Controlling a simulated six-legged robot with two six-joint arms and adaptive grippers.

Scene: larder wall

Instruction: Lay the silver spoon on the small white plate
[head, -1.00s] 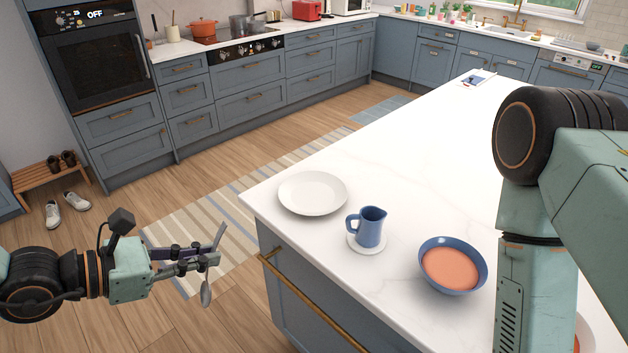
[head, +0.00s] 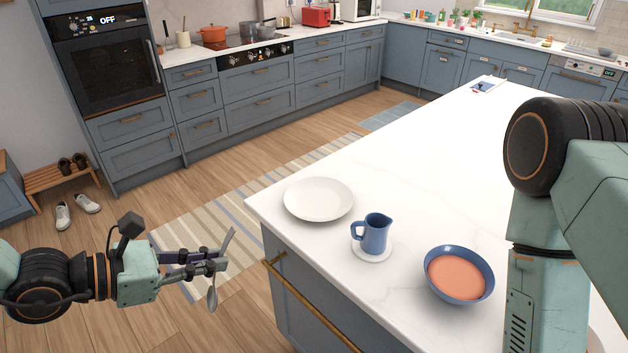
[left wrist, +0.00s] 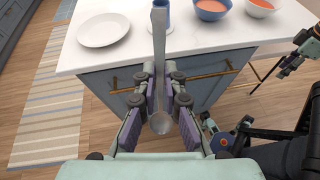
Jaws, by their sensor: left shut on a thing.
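My left gripper (head: 214,266) is shut on the silver spoon (head: 212,298), off the counter's near left side. In the left wrist view the spoon (left wrist: 159,38) stands between the fingers (left wrist: 159,84), its bowl toward the palm and its handle pointing away. An empty white plate (head: 318,199) lies near the counter's left corner. A smaller white plate (head: 371,255) lies in front of it to the right, with a blue jug (head: 375,234) standing on it. My right arm fills the right of the head view; its gripper is not seen.
A blue bowl of orange soup (head: 459,303) stands right of the jug. Part of another bowl of soup (left wrist: 258,8) shows in the left wrist view. A brass rail (head: 312,308) runs along the counter's side.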

